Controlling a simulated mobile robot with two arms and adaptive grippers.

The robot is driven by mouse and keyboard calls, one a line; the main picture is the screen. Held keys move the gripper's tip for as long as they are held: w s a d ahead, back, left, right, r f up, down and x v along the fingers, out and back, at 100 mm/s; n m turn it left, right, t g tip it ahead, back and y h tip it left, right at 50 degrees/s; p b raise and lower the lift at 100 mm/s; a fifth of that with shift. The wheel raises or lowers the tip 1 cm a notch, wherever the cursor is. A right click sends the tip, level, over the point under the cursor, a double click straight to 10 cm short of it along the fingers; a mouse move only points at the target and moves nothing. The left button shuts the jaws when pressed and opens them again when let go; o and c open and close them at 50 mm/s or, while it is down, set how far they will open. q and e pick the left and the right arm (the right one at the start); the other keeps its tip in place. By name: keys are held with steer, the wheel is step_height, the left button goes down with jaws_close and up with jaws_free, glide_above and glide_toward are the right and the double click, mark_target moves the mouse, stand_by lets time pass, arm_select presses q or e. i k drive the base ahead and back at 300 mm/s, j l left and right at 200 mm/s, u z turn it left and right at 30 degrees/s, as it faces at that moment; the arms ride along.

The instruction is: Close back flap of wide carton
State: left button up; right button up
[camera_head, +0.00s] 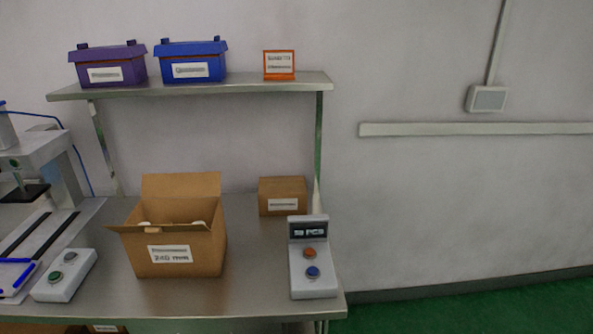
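The wide carton (200,251) is an open brown box with a white label on its front, standing on the steel table. Its back flap (181,186) stands upright, leaning slightly back. A side flap (128,228) sticks out to the left. White rounded items (146,223) show just inside the opening at the left and right; the rest of the inside is hidden. Neither of my grippers shows in the head view.
A control box with buttons (312,280) stands right of the carton, a small closed carton (283,187) behind it. A press (36,150) and button box (64,276) stand left. A shelf (200,88) with purple and blue bins spans above. Bare table (252,262) lies right of the carton.

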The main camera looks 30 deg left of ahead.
mark_target(188, 184)
steer(key=i+l+z, duration=0.25)
steer(key=z, duration=0.15)
steer(key=i+l+z, duration=0.15)
steer(key=i+z, duration=0.15)
steer(key=z, duration=0.15)
steer(key=i+z, duration=0.4)
steer(key=i+u, duration=0.25)
steer(key=i+l+u, duration=0.3)
steer(key=i, duration=0.15)
steer(key=i+u, duration=0.15)
steer(key=u, duration=0.3)
steer(key=i+u, duration=0.2)
steer(key=u, duration=0.3)
steer(key=i+u, duration=0.15)
steer(key=u, duration=0.3)
steer(key=i+l+u, duration=0.1)
steer(key=u, duration=0.4)
steer(key=i+l+u, duration=0.1)
steer(key=u, duration=0.4)
steer(key=i+l+u, duration=0.25)
steer(key=u, duration=0.25)
steer(key=i+l+u, duration=0.15)
steer(key=u, duration=0.35)
steer(key=l+u, duration=0.5)
steer(key=i+j, duration=0.05)
steer(key=j, duration=0.05)
